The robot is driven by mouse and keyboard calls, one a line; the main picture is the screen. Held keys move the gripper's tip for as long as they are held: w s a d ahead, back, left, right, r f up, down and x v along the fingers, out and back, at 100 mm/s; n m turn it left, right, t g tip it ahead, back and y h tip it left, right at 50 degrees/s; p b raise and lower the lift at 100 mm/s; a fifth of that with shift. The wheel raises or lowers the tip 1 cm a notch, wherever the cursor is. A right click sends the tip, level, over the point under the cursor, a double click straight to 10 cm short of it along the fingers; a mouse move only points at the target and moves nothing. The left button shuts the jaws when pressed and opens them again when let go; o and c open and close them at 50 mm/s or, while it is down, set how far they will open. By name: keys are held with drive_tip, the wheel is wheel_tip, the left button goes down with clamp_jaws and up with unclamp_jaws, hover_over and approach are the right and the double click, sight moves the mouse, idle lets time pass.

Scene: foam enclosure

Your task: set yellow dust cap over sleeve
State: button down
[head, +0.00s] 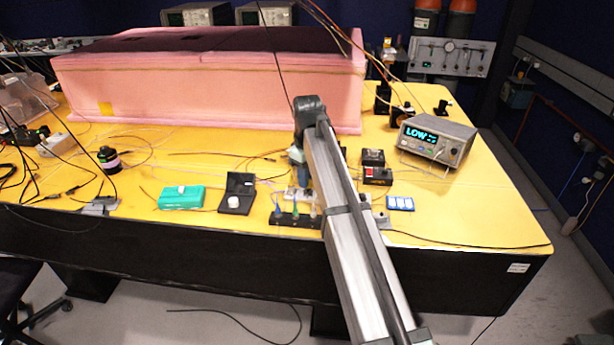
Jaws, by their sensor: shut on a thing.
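My gripper (298,172) points down over the middle of the yellow table, just left of my long grey arm link. The link and wrist hide much of it, and its fingertips are not clear. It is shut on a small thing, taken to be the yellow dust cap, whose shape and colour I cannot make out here. The sleeve cannot be told apart among the small parts below. A dark holder (288,220) with blue, green and pale upright tips stands just in front of the gripper.
Left of the gripper are an open black case (236,203) and a green box (181,197). To the right are a blue-and-white tray (400,203), black boxes (377,176) and a meter reading LOW (437,138). A pink foam enclosure (210,85) stands behind. Thin cables cross the table.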

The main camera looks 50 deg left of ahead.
drive_tip(key=shift+f, duration=1.15)
idle(0.4)
drive_tip(key=c, duration=0.8)
unclamp_jaws()
drive_tip(key=shift+c, duration=0.2)
drive_tip(key=shift+r, duration=0.15)
wheel_tip(320, 180, up, 14)
drive_tip(key=shift+f, duration=0.25)
